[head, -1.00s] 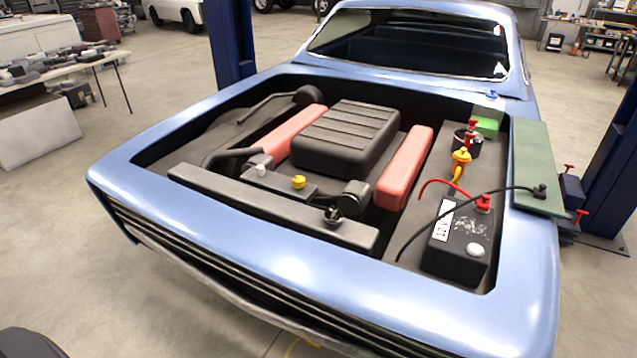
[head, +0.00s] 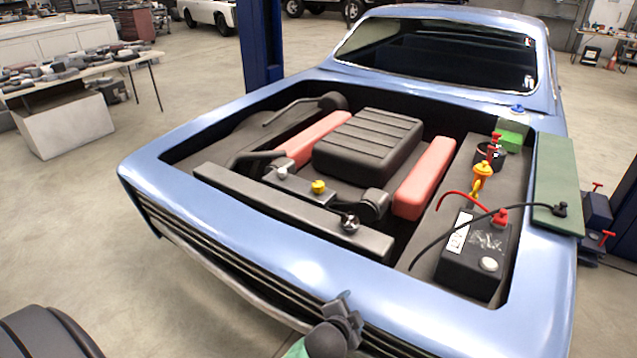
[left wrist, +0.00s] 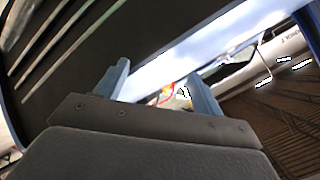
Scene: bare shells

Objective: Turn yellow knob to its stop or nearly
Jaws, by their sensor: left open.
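A round yellow knob (head: 319,186) sits on a small dark block behind the front crossbar of the blue car's engine bay. A taller orange-yellow fitting (head: 481,172) stands farther right, by the battery; I cannot tell for sure which one the task means. My left gripper (head: 342,303) is at the bottom of the head view, in front of the bay and apart from both. In the left wrist view its two fingers (left wrist: 160,90) stand apart with nothing held. Small blurred red and yellow bits show beyond them. My right gripper is in neither view.
The car's front edge (head: 300,272) lies between my left gripper and the bay. A black battery (head: 470,262) with a red cap and black cable is at the right. A black engine cover (head: 368,145) and red side covers fill the middle.

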